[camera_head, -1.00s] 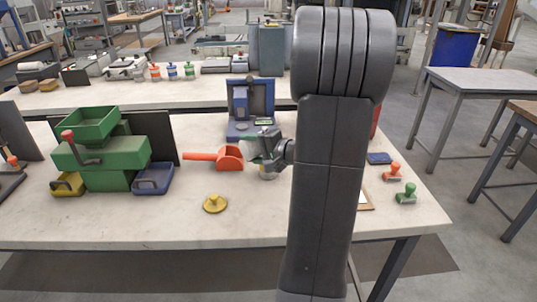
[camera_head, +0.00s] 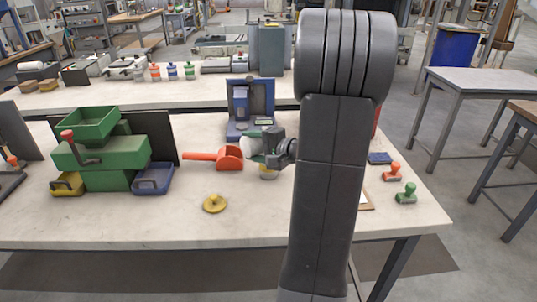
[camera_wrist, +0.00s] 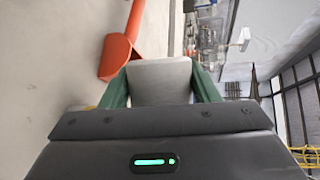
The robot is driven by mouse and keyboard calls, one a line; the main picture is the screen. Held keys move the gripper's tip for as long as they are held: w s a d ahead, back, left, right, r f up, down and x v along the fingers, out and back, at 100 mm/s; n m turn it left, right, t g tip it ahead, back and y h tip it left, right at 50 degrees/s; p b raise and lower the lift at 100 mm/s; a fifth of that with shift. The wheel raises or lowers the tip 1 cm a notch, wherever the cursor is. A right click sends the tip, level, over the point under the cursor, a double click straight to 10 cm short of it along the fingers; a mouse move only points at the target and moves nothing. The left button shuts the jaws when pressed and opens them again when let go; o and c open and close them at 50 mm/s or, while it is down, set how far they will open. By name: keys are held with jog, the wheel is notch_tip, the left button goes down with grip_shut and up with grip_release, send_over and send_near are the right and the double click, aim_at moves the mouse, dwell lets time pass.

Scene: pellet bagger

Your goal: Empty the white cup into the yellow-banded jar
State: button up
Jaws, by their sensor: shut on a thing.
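The white cup (camera_head: 250,147) is held in my gripper (camera_head: 265,145) above the table, tipped over onto its side, its far end toward the left. In the wrist view the cup (camera_wrist: 160,80) sits between the two green fingers of my gripper (camera_wrist: 161,86). The yellow-banded jar (camera_head: 267,173) stands on the table just below my gripper, and its upper part is hidden. I cannot see inside the cup or the jar, and no pellets show in the air.
A blue stand (camera_head: 250,105) is behind. The green bagger (camera_head: 100,155) stands at left. The table front (camera_head: 130,220) is clear.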

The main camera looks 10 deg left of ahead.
jog(key=shift+w+d+r+m+g+y, duration=0.2)
jog(key=shift+r+m+y, duration=0.1)
jog(key=shift+m, duration=0.25)
jog(key=shift+w+d+r+m+g+y, duration=0.15)
jog(key=shift+r+m+y, duration=0.15)
jog(key=shift+m, duration=0.25)
dwell(0.6)
jog(key=shift+w+d+r+m+y, duration=0.25)
jog(key=shift+m+y, duration=0.15)
jog(key=shift+m, duration=0.25)
jog(key=shift+w+d+r+m+y, duration=0.25)
jog(key=shift+m+y, duration=0.15)
jog(key=shift+m, duration=0.25)
dwell(1.8)
jog(key=shift+f, duration=0.1)
